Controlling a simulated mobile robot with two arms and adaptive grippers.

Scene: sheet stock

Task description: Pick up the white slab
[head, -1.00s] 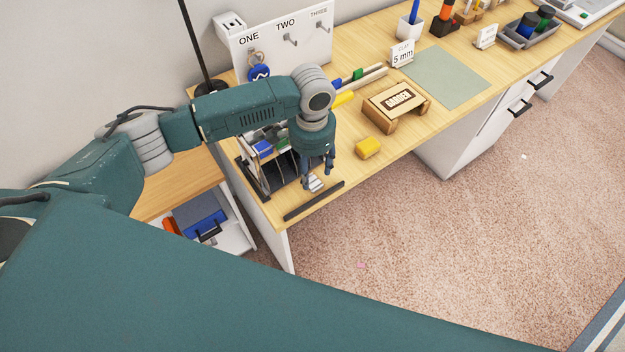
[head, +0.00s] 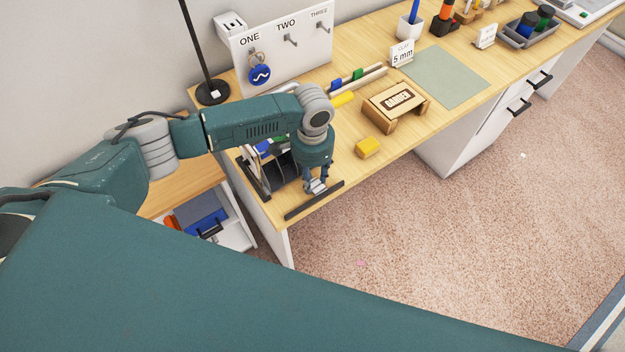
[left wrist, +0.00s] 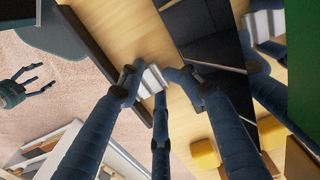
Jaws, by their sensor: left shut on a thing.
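The white slab (head: 317,186) is a small, pale, ridged block near the desk's front left corner. My left gripper (head: 316,185) points down and is shut on it, between the dark rack and the black strip. In the left wrist view the white slab (left wrist: 151,80) shows between the fingertips, which partly hide it. I cannot tell whether it touches the desk. My right gripper (left wrist: 37,83) shows at the left of the left wrist view, away over the floor, fingers apart and empty.
A black strip (head: 314,201) lies along the desk's front edge. A dark slotted rack (head: 252,176) stands just left of my left gripper. A yellow block (head: 368,147) and a wooden stand (head: 397,103) are to the right. A green mat (head: 446,77) lies farther back.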

